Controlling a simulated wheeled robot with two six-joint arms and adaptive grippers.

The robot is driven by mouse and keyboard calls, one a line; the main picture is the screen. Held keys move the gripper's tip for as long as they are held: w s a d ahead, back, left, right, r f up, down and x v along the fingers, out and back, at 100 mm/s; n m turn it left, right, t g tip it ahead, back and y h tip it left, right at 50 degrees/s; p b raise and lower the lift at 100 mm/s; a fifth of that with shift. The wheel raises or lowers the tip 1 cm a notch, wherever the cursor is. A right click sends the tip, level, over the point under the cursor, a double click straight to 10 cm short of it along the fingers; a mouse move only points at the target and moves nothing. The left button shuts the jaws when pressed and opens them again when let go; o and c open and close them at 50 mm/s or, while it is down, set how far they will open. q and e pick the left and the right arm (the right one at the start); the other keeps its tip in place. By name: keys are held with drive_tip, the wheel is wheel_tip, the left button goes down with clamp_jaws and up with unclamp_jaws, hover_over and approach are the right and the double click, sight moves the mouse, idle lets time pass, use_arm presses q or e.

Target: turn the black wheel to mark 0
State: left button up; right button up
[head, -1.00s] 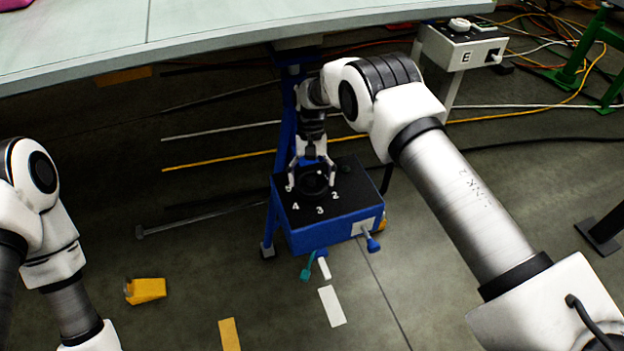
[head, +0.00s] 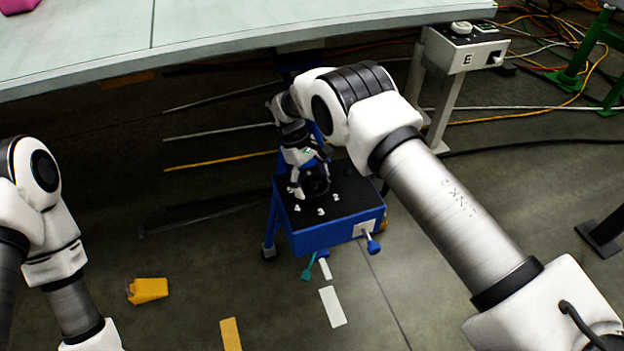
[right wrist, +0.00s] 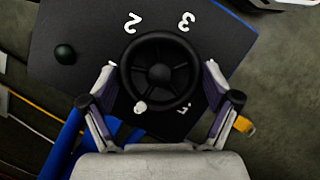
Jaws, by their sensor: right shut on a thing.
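The black wheel (head: 318,187) sits on top of a blue box with a black face (head: 350,190) under the table edge. In the right wrist view the wheel (right wrist: 158,74) is seen from above, with a white spot (right wrist: 140,107) on its rim, at the lower left. The 0 mark cannot be made out. My right gripper (head: 311,179) is shut on the wheel, one finger on each side of the rim. My left arm is at the left edge, its gripper out of view.
A control box marked E (head: 460,50) stands at the right on a post. Cables and rods lie on the floor. A yellow piece (head: 148,290) lies at the left. The floor in front of the box is mostly clear.

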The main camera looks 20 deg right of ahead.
sight(303, 178)
drive_tip(key=shift+n, duration=0.5)
drive_tip(key=o, duration=0.9)
drive_tip(key=shift+r, duration=0.1)
drive_tip(key=v, duration=0.7)
drive_tip(key=shift+a+r, duration=0.15)
drive_tip(key=shift+a, duration=0.05)
drive_tip(key=shift+s, duration=0.1)
